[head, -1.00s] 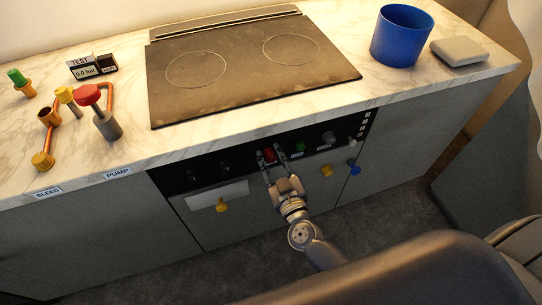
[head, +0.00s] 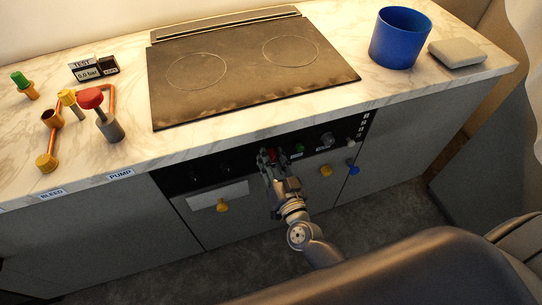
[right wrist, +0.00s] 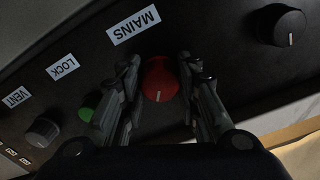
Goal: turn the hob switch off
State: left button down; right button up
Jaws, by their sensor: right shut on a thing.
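The red knob (head: 272,155) sits on the black control strip below the hob (head: 240,75). In the right wrist view the red knob (right wrist: 159,82) has a pale pointer line and stands by a MAINS label (right wrist: 133,25). My right gripper (head: 267,158) reaches up to the strip from below. Its two fingers are shut on the red knob, one on each side, and partly cover it in the head view. No label reading hob is legible. My left gripper is not in view.
On the strip, a green button (right wrist: 89,107) and a grey knob (right wrist: 43,131) lie on one side of the red knob, and a black knob (right wrist: 281,26) on the other. Yellow (head: 222,205) and blue (head: 353,170) handles stick out below. The counter edge overhangs the strip.

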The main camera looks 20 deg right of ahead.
jog(key=m, duration=0.5)
jog(key=shift+m, duration=0.3)
jog(key=m+b, duration=0.1)
jog(key=m, duration=0.4)
jog(key=shift+m, duration=0.3)
jog(key=o, duration=1.1)
jog(key=s, duration=1.2)
jog(key=shift+d, duration=0.25)
